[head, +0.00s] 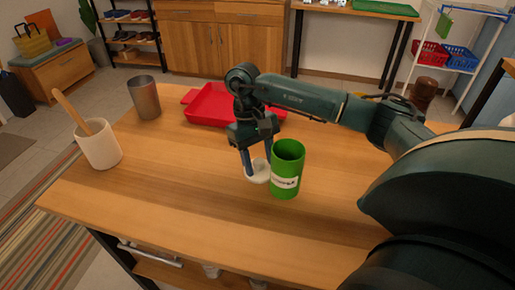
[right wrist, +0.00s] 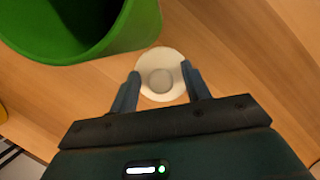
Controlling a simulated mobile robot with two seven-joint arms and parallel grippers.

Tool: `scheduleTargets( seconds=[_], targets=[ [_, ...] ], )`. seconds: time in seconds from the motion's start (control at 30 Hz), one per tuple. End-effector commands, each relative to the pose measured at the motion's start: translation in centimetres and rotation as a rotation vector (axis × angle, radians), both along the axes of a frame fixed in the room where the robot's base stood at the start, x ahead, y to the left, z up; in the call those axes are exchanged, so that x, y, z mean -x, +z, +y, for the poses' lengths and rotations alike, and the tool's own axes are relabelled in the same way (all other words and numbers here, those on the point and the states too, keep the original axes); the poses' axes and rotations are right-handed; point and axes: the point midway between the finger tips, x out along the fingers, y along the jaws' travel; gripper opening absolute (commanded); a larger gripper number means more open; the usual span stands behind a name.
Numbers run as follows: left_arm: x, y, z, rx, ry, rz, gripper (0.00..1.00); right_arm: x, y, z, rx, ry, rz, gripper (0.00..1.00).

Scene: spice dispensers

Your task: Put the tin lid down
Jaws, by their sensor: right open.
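The white round tin lid (head: 260,177) lies on the wooden table just left of the green tin (head: 286,162), which stands upright with its top open. My right gripper (head: 256,172) reaches down over the lid. In the right wrist view the lid (right wrist: 160,92) shows its round knob between the fingertips of my right gripper (right wrist: 160,70), which are open with a gap on each side of the knob. The green tin (right wrist: 75,52) is at upper left there, close to the left finger. My left gripper is not in view.
A red tray (head: 206,104) lies behind the gripper. A metal cup (head: 145,98) and a white pot (head: 100,146) with a wooden utensil stand at the left. The table's front and left middle are clear.

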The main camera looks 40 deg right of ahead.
Motion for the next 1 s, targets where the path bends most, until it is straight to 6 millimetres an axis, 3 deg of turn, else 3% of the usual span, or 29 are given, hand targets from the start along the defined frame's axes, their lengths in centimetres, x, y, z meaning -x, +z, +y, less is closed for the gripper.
scheduleTargets(
  seconds=[0.1,0.17,0.4,0.6,0.8,1.0],
  targets=[
    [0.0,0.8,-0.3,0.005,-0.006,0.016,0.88,0.0,1.2,0.0,-0.001,0.0,0.0,0.47],
    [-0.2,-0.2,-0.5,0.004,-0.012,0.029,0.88,-0.4,1.8,0.0,-0.002,-0.001,-0.005,0.47],
    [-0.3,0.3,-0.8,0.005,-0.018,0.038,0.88,-2.1,7.3,-0.1,0.0,-0.001,-0.006,0.47],
    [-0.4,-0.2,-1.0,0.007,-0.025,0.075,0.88,-3.1,10.6,-0.1,0.0,-0.001,-0.004,0.47],
    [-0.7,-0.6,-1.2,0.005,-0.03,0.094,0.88,-3.6,12.1,-0.1,0.0,0.0,-0.001,0.47],
    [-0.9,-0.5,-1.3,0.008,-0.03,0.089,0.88,-3.7,12.2,-0.1,-0.001,0.0,0.0,0.47]
  ],
)
